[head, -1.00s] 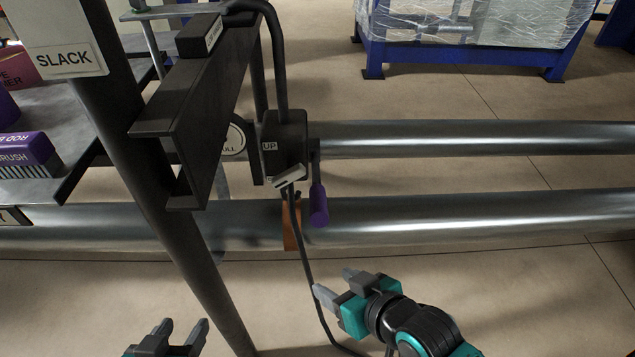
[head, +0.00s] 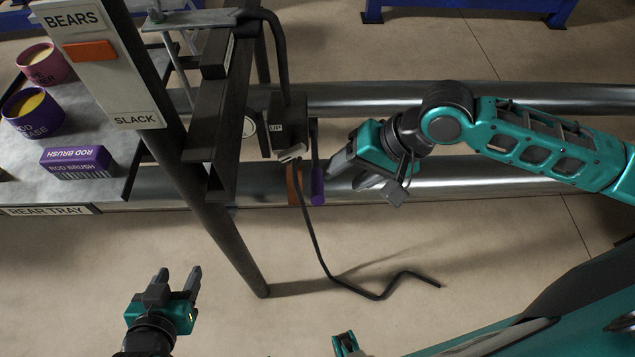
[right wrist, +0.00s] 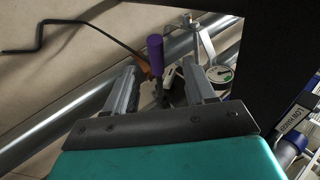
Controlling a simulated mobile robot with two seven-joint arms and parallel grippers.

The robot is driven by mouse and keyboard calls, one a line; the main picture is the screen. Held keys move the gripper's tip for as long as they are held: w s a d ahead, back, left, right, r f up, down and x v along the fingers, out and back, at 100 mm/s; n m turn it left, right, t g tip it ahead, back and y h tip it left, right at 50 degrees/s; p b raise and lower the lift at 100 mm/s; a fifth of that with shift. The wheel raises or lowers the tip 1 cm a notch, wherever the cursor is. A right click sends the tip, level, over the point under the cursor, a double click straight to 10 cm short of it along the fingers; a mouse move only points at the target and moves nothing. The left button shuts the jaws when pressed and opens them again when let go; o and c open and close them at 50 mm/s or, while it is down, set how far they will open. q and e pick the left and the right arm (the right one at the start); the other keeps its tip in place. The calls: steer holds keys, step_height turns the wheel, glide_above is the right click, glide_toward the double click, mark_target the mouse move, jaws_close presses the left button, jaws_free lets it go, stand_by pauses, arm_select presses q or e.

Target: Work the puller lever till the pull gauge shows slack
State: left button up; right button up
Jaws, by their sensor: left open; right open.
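The puller (head: 289,125), a dark box marked UP, hangs on the stand. Its lever ends in a purple grip (head: 317,187) hanging downward. The round pull gauge (head: 249,127) is partly hidden in the head view; the right wrist view shows its pale dial (right wrist: 221,75) with a green patch, the needle too small to read. My right gripper (head: 352,180) is open and empty, just right of the purple grip. In the right wrist view the grip (right wrist: 155,55) shows beyond and between the open fingers (right wrist: 163,75). My left gripper (head: 179,271) is open and empty, low over the floor.
A board (head: 97,80) reads BEARS above and SLACK below, with an orange marker near BEARS. The rear tray (head: 105,188) holds a rod brush box (head: 76,162) and two tubs. A bent dark rod (head: 375,294) runs from below the puller. Steel pipes (head: 455,175) cross behind.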

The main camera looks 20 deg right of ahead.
mark_target(322, 192)
steer(key=shift+m, duration=0.6)
steer(key=b+x, duration=0.1)
steer(key=x, duration=0.5)
steer(key=d+b+x, duration=0.1)
steer(key=x, duration=0.3)
steer(key=shift+w+f+b, duration=0.3)
steer(key=shift+b, duration=0.05)
steer(key=shift+w+a+f, duration=0.15)
steer(key=shift+a+f, duration=0.15)
steer(key=shift+f, duration=0.3)
arm_select(q)
steer(key=shift+w+d+f+h, duration=0.15)
steer(key=shift+d+f, duration=0.05)
steer(key=shift+f, duration=0.2)
steer(key=shift+w+d+f+h, duration=0.1)
steer(key=shift+d+f+h, duration=0.1)
steer(key=shift+f, duration=0.15)
steer(key=shift+a+f, duration=0.1)
arm_select(e)
jaws_close()
